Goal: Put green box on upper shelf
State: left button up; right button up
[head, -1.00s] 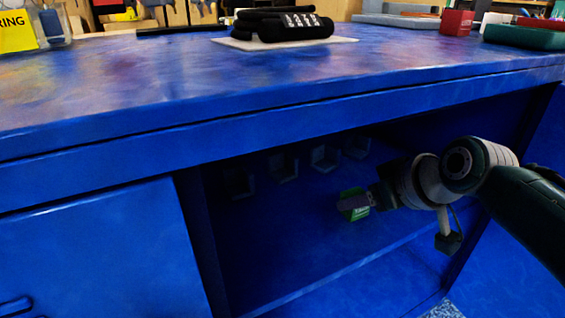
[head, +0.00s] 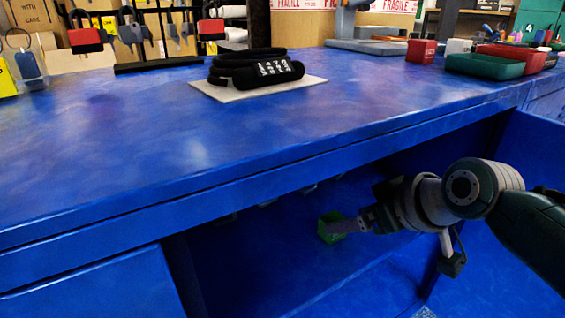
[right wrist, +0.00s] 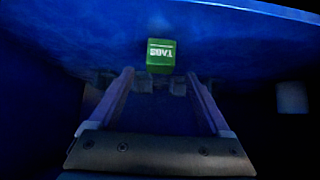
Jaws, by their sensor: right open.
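The small green box (head: 329,228) is inside the blue cabinet under the worktop, over the upper shelf (head: 350,280). In the right wrist view, the green box (right wrist: 161,56) shows white lettering upside down and lies against a blue surface, seemingly the shelf. My right gripper (head: 358,222) reaches into the cabinet from the right, with its fingertips close to the box. In the right wrist view, its two fingers (right wrist: 160,76) are spread, with the box just past their tips. Whether they touch it is unclear. My left gripper is not in view.
The worktop edge (head: 300,165) hangs over the opening and hides the shelf's back. A cabinet door (head: 530,180) stands at the right. On the worktop are a black item (head: 255,68) on a pale sheet, a red box (head: 421,51) and a green tray (head: 485,66).

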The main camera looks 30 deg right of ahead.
pick_arm(q)
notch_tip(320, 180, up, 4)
jog(key=p, duration=0.3)
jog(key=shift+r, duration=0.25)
pick_arm(e)
jog(key=s+a+r+g, duration=0.2)
jog(key=s+a+r, duration=0.2)
jog(key=s, duration=0.7)
jog(key=s+a+r+n+g, duration=0.1)
jog(key=s+a+r+g, duration=0.2)
jog(key=s, duration=0.9)
jog(key=a+r, duration=0.1)
jog(key=a, duration=0.2)
jog(key=shift+a, duration=0.35)
jog(key=shift+r, duration=0.1)
